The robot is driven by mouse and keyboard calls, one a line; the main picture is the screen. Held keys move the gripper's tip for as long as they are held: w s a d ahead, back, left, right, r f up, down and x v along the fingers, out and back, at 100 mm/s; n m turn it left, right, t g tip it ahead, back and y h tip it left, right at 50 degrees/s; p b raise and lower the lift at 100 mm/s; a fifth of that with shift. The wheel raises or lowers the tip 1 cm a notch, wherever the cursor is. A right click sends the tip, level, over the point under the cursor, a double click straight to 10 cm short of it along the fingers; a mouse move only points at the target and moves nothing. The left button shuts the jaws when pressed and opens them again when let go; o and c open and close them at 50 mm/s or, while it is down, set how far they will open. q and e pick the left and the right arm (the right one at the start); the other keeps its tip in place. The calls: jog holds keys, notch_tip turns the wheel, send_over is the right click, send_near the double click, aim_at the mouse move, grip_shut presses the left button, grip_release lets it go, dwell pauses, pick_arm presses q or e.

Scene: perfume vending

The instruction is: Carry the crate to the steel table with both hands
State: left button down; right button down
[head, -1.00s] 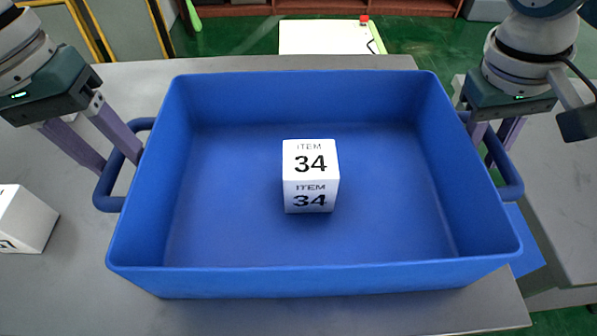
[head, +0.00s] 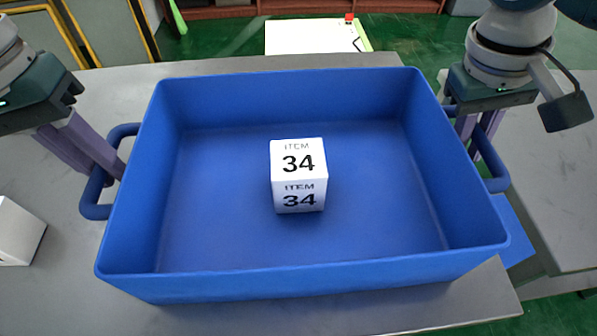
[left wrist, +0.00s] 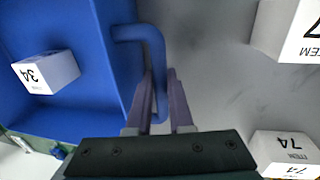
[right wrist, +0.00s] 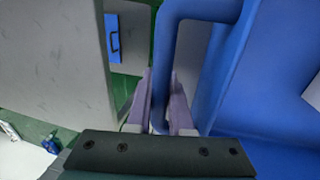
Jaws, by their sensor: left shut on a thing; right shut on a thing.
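The blue crate (head: 300,283) is in the middle of the head view, over a grey table top. A white cube marked ITEM 34 (head: 298,176) stands inside it, and also shows in the left wrist view (left wrist: 45,72). My left gripper (head: 112,168) is shut on the crate's left handle (left wrist: 152,45). My right gripper (head: 490,165) is shut on the right handle (right wrist: 178,60), its fingers partly hidden behind the handle in the head view. I cannot tell whether the crate's underside touches the table.
A white box (head: 18,232) sits on the grey table (head: 60,290) at the left. Another grey table (head: 560,190) stands at the right across a gap with green floor. A blue flat piece (head: 515,232) shows beside the crate. A white-topped stand (head: 315,37) is behind.

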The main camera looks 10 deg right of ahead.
pick_arm(q)
jog(key=shift+r, duration=0.1)
pick_arm(e)
jog(key=shift+r, duration=0.1)
dwell(0.7)
